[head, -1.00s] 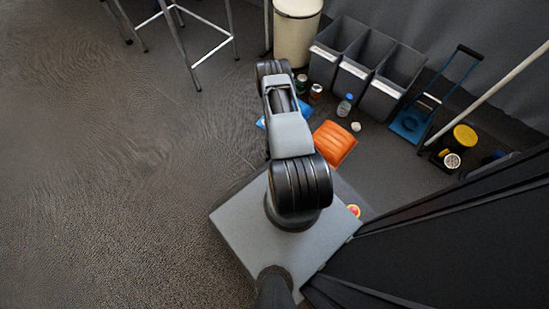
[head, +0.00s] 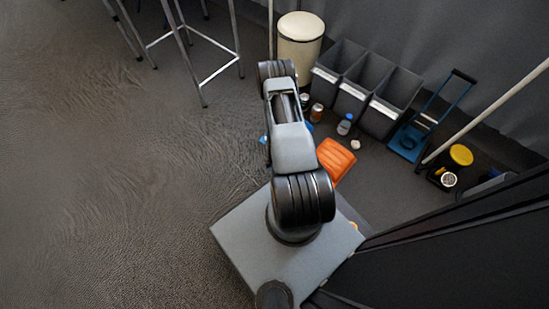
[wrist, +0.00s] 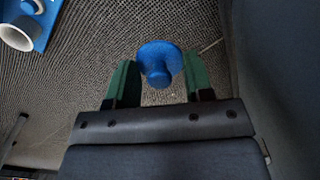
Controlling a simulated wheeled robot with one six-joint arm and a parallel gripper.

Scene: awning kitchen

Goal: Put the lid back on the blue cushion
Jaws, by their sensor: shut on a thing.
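A round blue lid with a knob (wrist: 158,65) sits between the green fingers of my gripper (wrist: 160,82) in the wrist view. My gripper is shut on it, above the grey floor. A small blue patch (head: 263,139), perhaps the blue cushion, shows at the left edge of my arm; the rest is hidden. In the wrist view a flat blue thing (wrist: 45,22) with a white round rim is cut off at top left. I cannot tell whether it is the cushion.
An orange cushion (head: 335,160) lies right of my arm. A bottle (head: 345,124), cans and a small white object stand nearby. Grey bins (head: 352,88), a cream bin (head: 300,45) and a blue hand truck (head: 408,142) line the wall. The left floor is free, below the stool legs.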

